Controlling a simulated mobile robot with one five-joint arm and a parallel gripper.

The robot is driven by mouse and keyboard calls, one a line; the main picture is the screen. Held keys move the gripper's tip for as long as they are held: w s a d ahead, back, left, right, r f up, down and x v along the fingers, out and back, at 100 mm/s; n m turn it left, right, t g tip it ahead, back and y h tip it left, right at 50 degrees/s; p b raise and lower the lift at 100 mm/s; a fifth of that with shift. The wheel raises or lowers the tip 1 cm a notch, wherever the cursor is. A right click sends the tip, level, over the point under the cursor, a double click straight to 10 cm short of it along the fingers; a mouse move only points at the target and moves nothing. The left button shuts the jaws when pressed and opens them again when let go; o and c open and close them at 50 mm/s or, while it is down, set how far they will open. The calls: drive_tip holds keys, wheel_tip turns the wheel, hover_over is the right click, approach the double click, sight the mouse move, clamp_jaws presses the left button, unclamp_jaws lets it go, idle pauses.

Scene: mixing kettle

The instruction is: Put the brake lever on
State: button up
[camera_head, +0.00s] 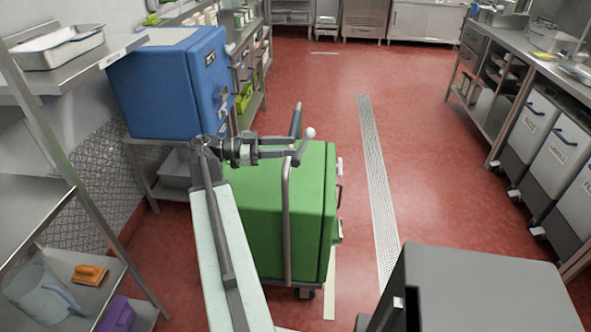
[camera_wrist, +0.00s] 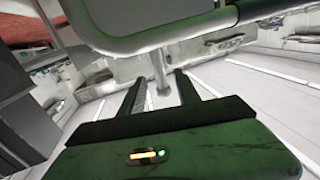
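The brake lever (camera_head: 304,143) shows in the head view as a short grey rod with a pale round knob, by the handle of the green trolley (camera_head: 305,205). My gripper (camera_head: 290,153) reaches rightward over the trolley top, and its tip overlaps the handle and lever. In the wrist view my gripper (camera_wrist: 161,88) has two dark fingers spread apart. A grey rod (camera_wrist: 160,72) shows between their tips below a thick grey tube; I cannot tell whether it is the lever. No contact is visible. The lever's pivot is hidden.
The trolley's grey handle tube (camera_wrist: 200,27) crosses close above the fingers in the wrist view. A blue cabinet (camera_head: 165,85) stands at the left beyond my arm, near steel shelving (camera_head: 30,205). Labelled bins (camera_head: 565,150) line the right. The red floor right of the trolley is clear.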

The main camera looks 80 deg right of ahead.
drive_tip(key=shift+s+r+m, duration=0.25)
drive_tip(key=shift+s+m, duration=0.05)
drive_tip(key=shift+s, duration=0.05)
drive_tip(key=x, duration=0.7)
drive_tip(key=shift+s, duration=0.3)
idle(0.3)
drive_tip(key=shift+d, duration=0.1)
clamp_jaws()
wheel_tip(320, 180, down, 9)
drive_tip(key=s+m+t+y+p, duration=0.1)
drive_tip(key=s+t+y+p, duration=0.2)
drive_tip(key=t+p, duration=1)
drive_tip(key=shift+d+r+m, duration=0.15)
drive_tip(key=shift+r+m, duration=0.05)
drive_tip(key=shift+m, duration=0.2)
drive_tip(key=shift+o, duration=0.4)
unclamp_jaws()
drive_tip(key=shift+w+f, duration=0.15)
drive_tip(key=shift+w, duration=0.1)
